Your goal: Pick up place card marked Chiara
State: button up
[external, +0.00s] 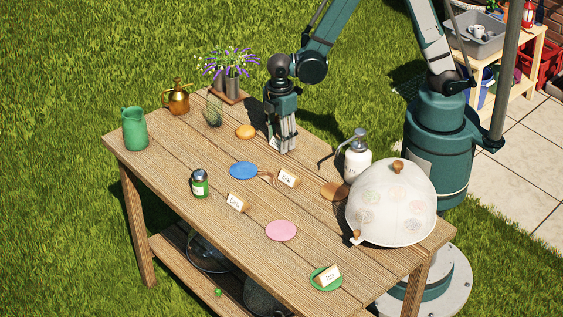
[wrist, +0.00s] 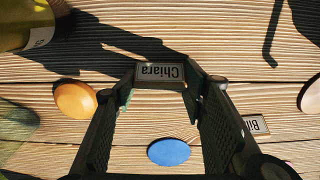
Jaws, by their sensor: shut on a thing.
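The place card marked Chiara (wrist: 160,72) shows upside down in the wrist view, between the tips of my gripper's fingers. My gripper (wrist: 160,78) is shut on it, with a finger at each end of the card. In the external view my gripper (external: 283,148) points down over the far side of the wooden table, right of the orange disc (external: 245,132).
A blue disc (external: 243,170) and the Bill card (wrist: 257,124) lie near my gripper. Other cards (external: 236,202) (external: 331,275), a pink disc (external: 281,230), a white spray bottle (external: 357,157), a mesh dome (external: 392,205) and a green pitcher (external: 134,129) stand on the table (external: 205,238).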

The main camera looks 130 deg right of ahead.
jog(key=shift+r, duration=0.1)
jog(key=shift+r+p, duration=0.9)
jog(key=shift+r, duration=4)
